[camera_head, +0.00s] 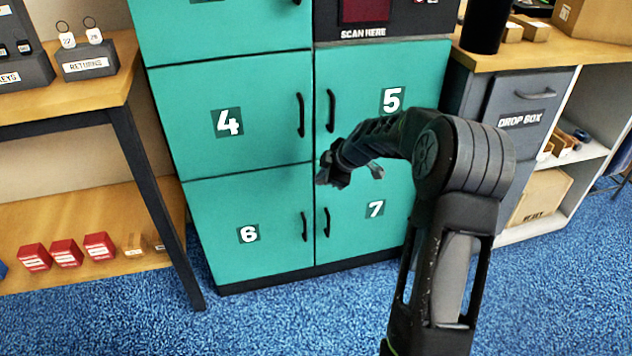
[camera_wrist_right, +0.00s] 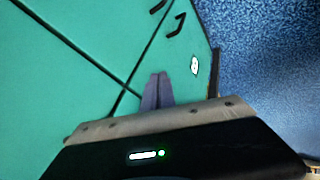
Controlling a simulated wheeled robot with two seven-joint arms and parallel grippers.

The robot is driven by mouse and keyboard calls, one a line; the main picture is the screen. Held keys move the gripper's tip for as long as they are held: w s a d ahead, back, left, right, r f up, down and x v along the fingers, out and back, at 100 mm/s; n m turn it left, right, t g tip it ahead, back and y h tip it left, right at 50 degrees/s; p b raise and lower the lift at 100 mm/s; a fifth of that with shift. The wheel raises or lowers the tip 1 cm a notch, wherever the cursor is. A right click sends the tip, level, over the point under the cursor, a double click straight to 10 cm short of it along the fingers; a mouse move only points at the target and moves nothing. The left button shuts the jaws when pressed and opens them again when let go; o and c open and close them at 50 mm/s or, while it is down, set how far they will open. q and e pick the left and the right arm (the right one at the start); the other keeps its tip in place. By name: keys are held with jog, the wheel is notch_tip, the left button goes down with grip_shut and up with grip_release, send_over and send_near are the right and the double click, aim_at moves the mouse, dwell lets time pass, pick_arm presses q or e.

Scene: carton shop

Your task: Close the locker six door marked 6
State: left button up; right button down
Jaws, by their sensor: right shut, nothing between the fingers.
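The locker six door (camera_head: 225,262), teal with a white 6 and a dark handle at its right edge, is at the lower left of the locker block in the head view. It sits flush with its neighbours and looks shut. In the right wrist view the 6 plate (camera_wrist_right: 194,65) shows at the right, with dark handles left of it. My right gripper (camera_head: 350,176) is in front of the locker fronts, above and right of door 6, near the seam with door 7. Its fingers (camera_wrist_right: 157,90) are together and empty. My left gripper is out of view.
Door 4 (camera_head: 270,120), door 5 (camera_head: 425,75) and door 7 (camera_head: 350,240) look shut. A wooden table (camera_head: 95,92) stands at left with red boxes (camera_head: 66,252) on its lower shelf. A grey drop box (camera_head: 520,100) stands at right. Blue carpet is clear in front.

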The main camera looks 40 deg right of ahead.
jog(key=v, duration=0.5)
jog(key=shift+s+d+r, duration=0.15)
jog(key=shift+d, duration=0.15)
jog(key=shift+m, duration=0.3)
